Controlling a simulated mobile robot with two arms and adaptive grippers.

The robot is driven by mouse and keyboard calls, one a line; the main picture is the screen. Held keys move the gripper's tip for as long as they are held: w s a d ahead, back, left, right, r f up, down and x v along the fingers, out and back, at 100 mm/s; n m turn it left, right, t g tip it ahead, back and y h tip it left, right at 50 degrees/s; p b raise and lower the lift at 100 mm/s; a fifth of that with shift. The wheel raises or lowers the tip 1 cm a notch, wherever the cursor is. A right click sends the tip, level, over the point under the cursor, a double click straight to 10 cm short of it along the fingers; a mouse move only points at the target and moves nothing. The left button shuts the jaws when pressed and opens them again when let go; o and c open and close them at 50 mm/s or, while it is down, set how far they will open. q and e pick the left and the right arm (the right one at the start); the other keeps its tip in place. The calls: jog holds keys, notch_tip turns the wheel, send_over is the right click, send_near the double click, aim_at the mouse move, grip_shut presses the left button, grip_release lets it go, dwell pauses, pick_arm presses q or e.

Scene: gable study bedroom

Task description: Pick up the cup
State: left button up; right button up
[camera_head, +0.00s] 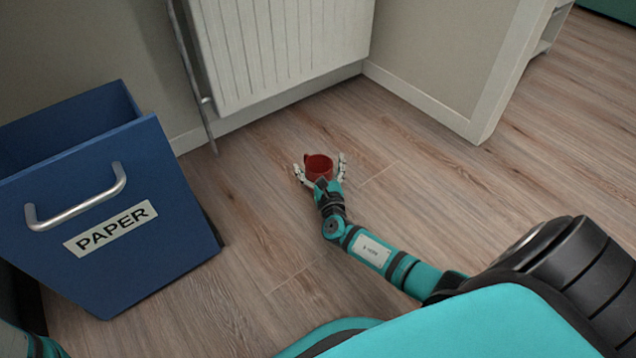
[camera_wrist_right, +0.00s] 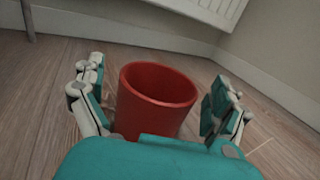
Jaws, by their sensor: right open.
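A red cup (camera_head: 318,166) stands upright on the wooden floor in front of the radiator. My right gripper (camera_head: 321,168) reaches it from the near side, with its open fingers to the left and right of the cup. In the right wrist view the cup (camera_wrist_right: 157,98) is between the two fingers of the gripper (camera_wrist_right: 160,105), with a visible gap on each side. The lower near part of the cup is hidden by the gripper's palm. My left gripper is not in view.
A blue paper bin (camera_head: 165,215) with a metal handle stands on the left. A white radiator (camera_head: 285,50) hangs on the wall behind the cup, with a pipe (camera_head: 192,80) at its left. A wall corner (camera_head: 480,120) juts out at right. The floor around the cup is clear.

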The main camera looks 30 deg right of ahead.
jog(key=shift+w+d, duration=0.2)
jog(key=shift+w, duration=0.25)
jog(key=c, duration=1.7)
jog(key=shift+r, duration=0.1)
jog(key=shift+c, duration=0.2)
